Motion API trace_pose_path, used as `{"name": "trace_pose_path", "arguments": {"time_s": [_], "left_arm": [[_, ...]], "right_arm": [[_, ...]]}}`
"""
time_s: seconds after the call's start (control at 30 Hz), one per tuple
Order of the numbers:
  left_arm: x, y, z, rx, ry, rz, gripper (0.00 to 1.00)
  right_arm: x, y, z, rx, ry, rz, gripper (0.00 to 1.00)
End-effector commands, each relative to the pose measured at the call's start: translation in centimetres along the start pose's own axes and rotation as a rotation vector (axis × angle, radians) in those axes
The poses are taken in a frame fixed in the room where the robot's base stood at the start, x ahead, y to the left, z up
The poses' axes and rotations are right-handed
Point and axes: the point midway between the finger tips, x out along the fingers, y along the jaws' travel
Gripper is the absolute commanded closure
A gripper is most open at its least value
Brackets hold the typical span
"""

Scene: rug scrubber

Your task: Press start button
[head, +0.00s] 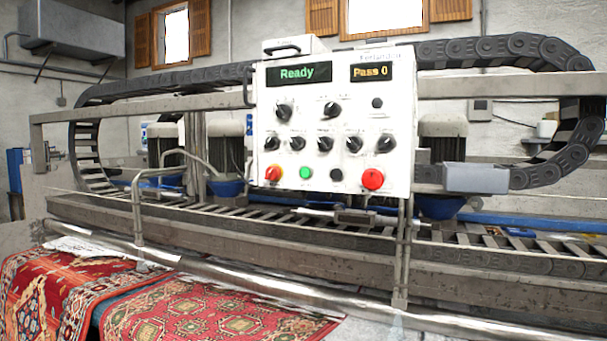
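A white control panel (334,105) stands in the middle of the head view, mounted in front of the scrubber machine. No label naming the start button is readable. A display at upper left reads "Ready" (298,74) and one at upper right reads "Pass 0" (369,72). Several black knobs sit between the displays and the bottom row. Neither of my grippers is in view.
Red patterned rugs (190,312) lie at the lower left, under the front of the machine. A metal roller bar (270,285) and a rail frame (240,232) run across below the panel. Black cable chains (500,48) arch behind it. The space directly before the panel face looks clear.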

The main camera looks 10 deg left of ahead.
Motion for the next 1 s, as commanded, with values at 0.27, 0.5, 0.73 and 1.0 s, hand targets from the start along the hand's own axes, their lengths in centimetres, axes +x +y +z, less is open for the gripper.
{"name": "trace_pose_path", "arguments": {"time_s": [0.27,0.5,0.73,1.0], "left_arm": [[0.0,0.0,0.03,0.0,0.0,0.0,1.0],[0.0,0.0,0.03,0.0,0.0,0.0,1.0],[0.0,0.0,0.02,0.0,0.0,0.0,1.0],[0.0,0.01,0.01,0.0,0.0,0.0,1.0]], "right_arm": [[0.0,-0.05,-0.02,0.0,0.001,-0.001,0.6],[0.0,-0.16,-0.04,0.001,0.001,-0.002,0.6],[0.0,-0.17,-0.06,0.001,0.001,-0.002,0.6],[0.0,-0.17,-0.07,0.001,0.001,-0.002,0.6]]}}
